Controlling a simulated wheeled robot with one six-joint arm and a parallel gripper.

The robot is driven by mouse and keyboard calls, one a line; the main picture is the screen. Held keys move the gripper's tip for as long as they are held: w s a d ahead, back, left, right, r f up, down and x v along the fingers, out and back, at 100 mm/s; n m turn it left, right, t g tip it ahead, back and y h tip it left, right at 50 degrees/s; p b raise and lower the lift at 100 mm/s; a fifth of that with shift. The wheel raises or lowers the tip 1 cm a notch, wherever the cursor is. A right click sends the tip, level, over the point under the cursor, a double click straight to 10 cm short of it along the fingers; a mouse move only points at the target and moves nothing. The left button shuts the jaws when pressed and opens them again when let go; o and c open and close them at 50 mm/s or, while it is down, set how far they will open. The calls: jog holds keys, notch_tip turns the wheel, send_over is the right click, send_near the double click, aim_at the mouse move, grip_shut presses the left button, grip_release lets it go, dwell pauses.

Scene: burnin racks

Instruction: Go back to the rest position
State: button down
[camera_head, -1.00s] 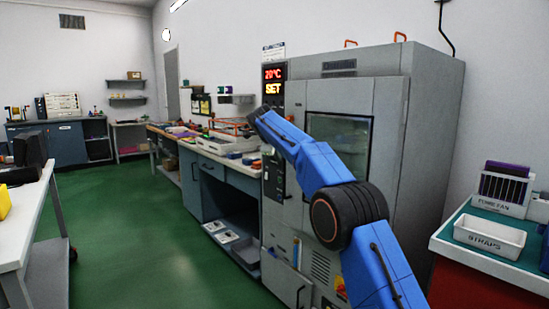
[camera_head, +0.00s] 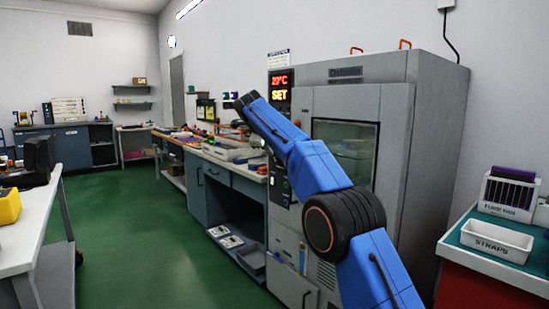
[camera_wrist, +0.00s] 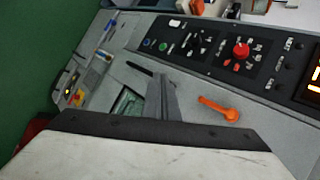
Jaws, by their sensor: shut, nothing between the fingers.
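My blue arm reaches up and left in the head view. Its dark far end (camera_head: 246,100) is in front of the wall, left of the chamber's display; the fingers cannot be made out there. In the wrist view my gripper (camera_wrist: 160,80) shows as narrow grey fingers, shut and empty, beyond a pale block with a black edge. The grey chamber (camera_head: 425,150) stands behind my arm, its windowed door closed. The wrist view shows the chamber's tilted control panel with a red knob (camera_wrist: 241,50) and an orange handle (camera_wrist: 219,108); the fingers appear apart from both.
A long bench (camera_head: 225,152) with parts on it runs left of the chamber. A red cabinet with a teal top holds a white STRAPS bin (camera_head: 497,241) at the right. A white table (camera_head: 32,232) stands at the near left. The green floor (camera_head: 140,235) between is clear.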

jog(key=s+d+r+n+g, duration=0.1)
jog(key=s+d+r+n, duration=0.15)
jog(key=s+d, duration=0.4)
jog(key=s+d+r+n, duration=0.1)
jog(key=s+d+n, duration=0.25)
jog(key=d, duration=0.55)
jog(key=s+d+f+n+g, duration=0.1)
jog(key=s+d+f+n, duration=0.15)
jog(key=s+d, duration=0.55)
jog(key=s+d+f+n+g, duration=0.1)
jog(key=s+d+n, duration=0.2)
jog(key=s+d, duration=0.5)
jog(key=s+d+f+n, duration=0.3)
jog(key=s+f, duration=0.6)
jog(key=s, duration=0.4)
jog(key=s+d+f+n+g+y, duration=0.1)
jog(key=s+d+f+n, duration=0.2)
jog(key=s+f, duration=0.7)
jog(key=s+d+f+n+y, duration=0.1)
jog(key=s+d+f+n, duration=0.2)
jog(key=s+f, duration=0.6)
jog(key=s, duration=0.9)
jog(key=shift+d+f, duration=0.15)
